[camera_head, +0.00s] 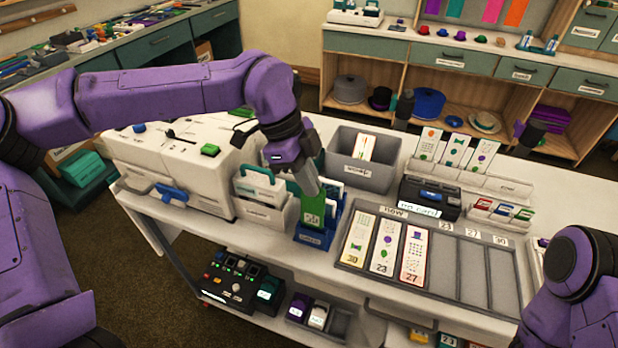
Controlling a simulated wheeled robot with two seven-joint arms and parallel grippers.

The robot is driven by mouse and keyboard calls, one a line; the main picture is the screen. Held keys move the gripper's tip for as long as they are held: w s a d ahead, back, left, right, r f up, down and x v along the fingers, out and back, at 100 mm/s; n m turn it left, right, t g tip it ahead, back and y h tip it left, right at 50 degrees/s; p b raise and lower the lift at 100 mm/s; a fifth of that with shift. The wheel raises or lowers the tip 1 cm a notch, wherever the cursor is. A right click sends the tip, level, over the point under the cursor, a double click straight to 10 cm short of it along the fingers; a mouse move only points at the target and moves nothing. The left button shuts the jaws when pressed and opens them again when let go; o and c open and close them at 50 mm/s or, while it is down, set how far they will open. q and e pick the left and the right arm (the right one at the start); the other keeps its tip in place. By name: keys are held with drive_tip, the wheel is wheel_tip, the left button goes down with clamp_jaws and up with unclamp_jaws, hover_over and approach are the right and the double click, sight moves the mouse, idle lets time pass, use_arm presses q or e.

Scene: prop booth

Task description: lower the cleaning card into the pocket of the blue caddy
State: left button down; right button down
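My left gripper (311,190) points down over the blue caddy (330,221), near the middle of the white cart. It appears shut on a green card with white markings (312,212), which I take to be the cleaning card. The card is upright and slightly tilted, with its lower end at the caddy's front pocket. I cannot tell how deep it sits in the pocket. White cards stand behind it in the caddy. The fingers partly hide the card's upper part.
A white caddy (266,216) with cards stands close on the left, beside a large white machine (180,155). A grey bin (375,172) is behind. A grey compartment tray (462,283) with several printed cards lies to the right. A black label device (431,197) stands behind the tray.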

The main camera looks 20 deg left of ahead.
use_arm(q)
drive_tip(key=shift+a+f+b, duration=0.1)
drive_tip(key=shift+f+b, duration=2)
drive_tip(key=shift+f, duration=0.75)
drive_tip(key=c, duration=1.2)
unclamp_jaws()
drive_tip(key=shift+c, duration=0.2)
drive_tip(key=v, duration=1)
drive_tip(key=shift+a+r+b, duration=0.2)
drive_tip(key=shift+r+b, duration=0.05)
drive_tip(key=shift+b, duration=0.1)
